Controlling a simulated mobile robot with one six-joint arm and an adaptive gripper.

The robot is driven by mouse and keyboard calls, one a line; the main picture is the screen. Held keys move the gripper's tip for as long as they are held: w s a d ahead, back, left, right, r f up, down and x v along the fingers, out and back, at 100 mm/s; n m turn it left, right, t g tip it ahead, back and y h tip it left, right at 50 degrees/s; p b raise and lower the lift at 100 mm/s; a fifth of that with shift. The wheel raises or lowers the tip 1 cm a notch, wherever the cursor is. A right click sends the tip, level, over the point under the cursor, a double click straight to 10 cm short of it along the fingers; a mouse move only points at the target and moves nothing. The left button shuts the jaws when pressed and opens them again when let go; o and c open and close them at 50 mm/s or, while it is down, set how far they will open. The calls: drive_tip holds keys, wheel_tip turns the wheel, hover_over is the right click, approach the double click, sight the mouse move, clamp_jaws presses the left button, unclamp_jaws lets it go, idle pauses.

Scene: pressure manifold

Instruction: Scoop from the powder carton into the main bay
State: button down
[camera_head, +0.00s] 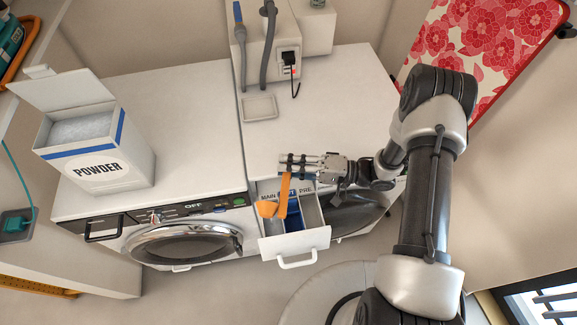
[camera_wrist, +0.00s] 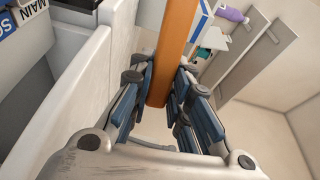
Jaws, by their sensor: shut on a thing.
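The powder carton (camera_head: 95,145) stands open on the left machine top, with white powder (camera_head: 82,130) inside. The detergent drawer (camera_head: 297,243) is pulled out of the right machine, with labels reading MAIN and PRE. The main bay (camera_head: 268,226) is its left compartment. My gripper (camera_head: 285,172) is shut on the handle of an orange scoop (camera_head: 283,195), above the drawer. The scoop's bowl hangs over the main bay; its contents cannot be made out. In the wrist view the orange handle (camera_wrist: 174,50) stands between the fingers (camera_wrist: 160,95), beside the drawer's white wall.
The left washer (camera_head: 185,240) has a round door and a panel with an OFF display. A small square tray (camera_head: 260,106) lies on the right machine top, below a wall box with a plug. A floral ironing board (camera_head: 480,50) is at the upper right.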

drive_tip(key=shift+w+f+m+b, duration=0.2)
drive_tip(key=shift+f+m+b, duration=0.7)
drive_tip(key=shift+f+m, duration=1.7)
drive_tip(key=shift+r, duration=0.2)
